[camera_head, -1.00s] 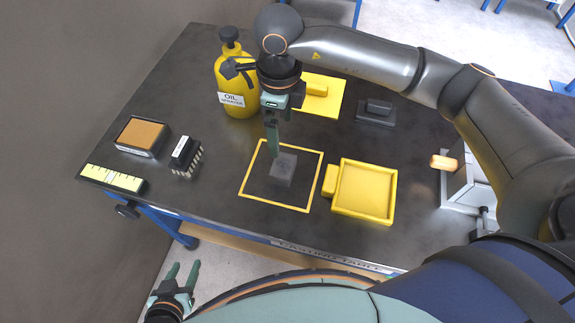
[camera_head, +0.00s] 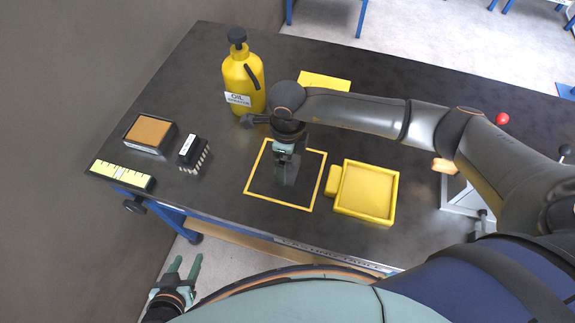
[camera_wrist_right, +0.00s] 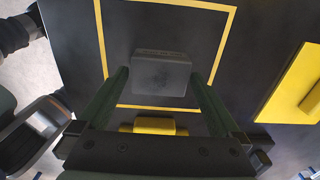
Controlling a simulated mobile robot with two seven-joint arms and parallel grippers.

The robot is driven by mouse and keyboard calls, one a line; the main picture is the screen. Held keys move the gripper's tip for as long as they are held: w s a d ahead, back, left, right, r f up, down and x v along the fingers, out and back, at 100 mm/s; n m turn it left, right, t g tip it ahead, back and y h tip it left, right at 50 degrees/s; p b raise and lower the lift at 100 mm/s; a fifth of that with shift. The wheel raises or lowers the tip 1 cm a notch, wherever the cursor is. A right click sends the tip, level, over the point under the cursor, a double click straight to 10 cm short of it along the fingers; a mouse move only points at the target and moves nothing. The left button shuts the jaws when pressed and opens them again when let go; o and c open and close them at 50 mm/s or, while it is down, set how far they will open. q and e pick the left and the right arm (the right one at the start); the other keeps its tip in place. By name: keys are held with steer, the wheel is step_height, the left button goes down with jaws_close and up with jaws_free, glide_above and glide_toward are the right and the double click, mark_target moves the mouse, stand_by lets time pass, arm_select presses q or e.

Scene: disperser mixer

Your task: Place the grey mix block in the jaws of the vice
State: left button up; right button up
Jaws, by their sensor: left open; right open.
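The grey mix block (camera_wrist_right: 162,76) lies on the dark table inside a yellow square outline (camera_head: 318,180). My right gripper (camera_head: 287,178) is directly above it, pointing down. In the right wrist view, its two green fingers (camera_wrist_right: 158,80) are open, one on each side of the block, with small gaps. In the head view the gripper mostly hides the block. A grey metal device (camera_head: 458,196) at the right, partly hidden by my right arm, may be the vice; its jaws are not clear. My left gripper (camera_head: 187,264) is open and empty, off the table's front edge.
A yellow tray (camera_head: 395,195) stands right of the outline. A yellow oil sprayer (camera_head: 243,82) stands behind left. A brown-topped box (camera_head: 150,133), a black pin-legged block (camera_head: 194,152) and a yellow scale (camera_head: 121,175) are at the left. A red ball (camera_head: 502,118) shows at the right.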

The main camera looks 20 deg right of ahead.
steer(key=c, duration=1.5)
steer(key=shift+r, duration=0.1)
jaws_close()
steer(key=shift+r, duration=0.1)
